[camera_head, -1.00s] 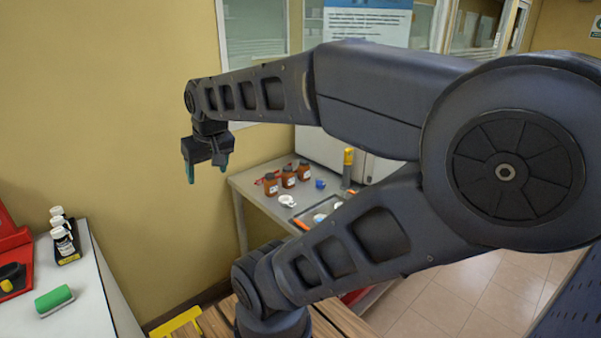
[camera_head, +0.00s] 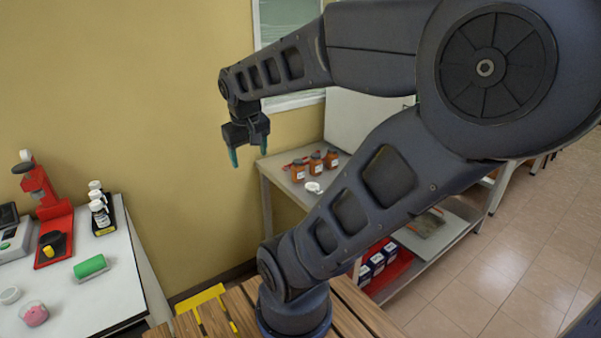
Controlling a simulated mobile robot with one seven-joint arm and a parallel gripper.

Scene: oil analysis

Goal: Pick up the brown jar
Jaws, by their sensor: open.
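Three brown jars with dark lids stand in a row on the grey table near the wall: a left brown jar (camera_head: 298,171), a middle brown jar (camera_head: 315,165) and a right brown jar (camera_head: 331,159). I cannot tell which one the task means. My gripper (camera_head: 249,154) points down, open and empty, in the air to the left of the jars and apart from them. Its two teal fingertips are spread.
The grey table (camera_head: 275,180) also bears a small white item (camera_head: 313,187); my arm hides much of it. At left, a white table (camera_head: 115,290) holds a red stand (camera_head: 58,230), white-capped bottles (camera_head: 100,211) and a green cylinder (camera_head: 90,267). A yellow step (camera_head: 205,300) is below.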

